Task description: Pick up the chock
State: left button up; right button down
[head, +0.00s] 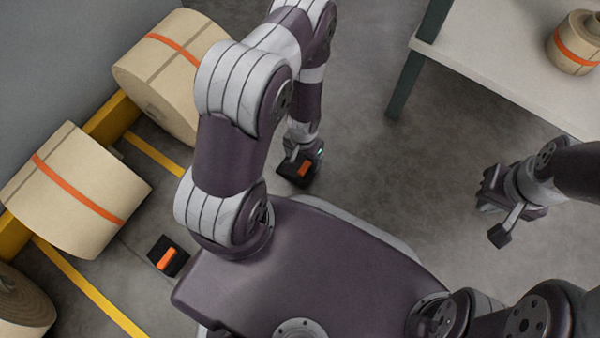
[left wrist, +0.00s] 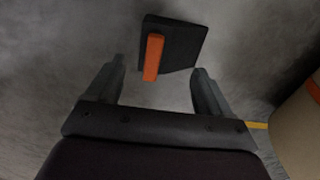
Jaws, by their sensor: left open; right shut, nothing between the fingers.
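A black chock with an orange handle (head: 304,169) is on the floor just below my left gripper (head: 303,157) in the head view, partly covered by it. In the left wrist view the same chock (left wrist: 180,44) is ahead of the fingers of my left gripper (left wrist: 158,68). The near end of its upright orange handle appears between the open fingertips, with a gap on both sides. A second black chock with an orange handle (head: 168,256) lies on the floor at the left. My right gripper (head: 496,205) is shut and empty over the floor at the right.
A pale table (head: 500,80) with a small roll (head: 575,45) is at upper right. Middle floor is open.

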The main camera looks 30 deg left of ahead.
aim_at(305, 164)
pick_arm(q)
jog(key=f+b, duration=0.1)
jog(key=f, duration=0.1)
jog(key=f+b, duration=0.4)
jog(key=shift+w+d+f, duration=0.15)
jog(key=shift+d, duration=0.2)
jog(key=shift+r, duration=0.25)
jog(key=c, duration=1.2)
jog(key=shift+r, duration=0.1)
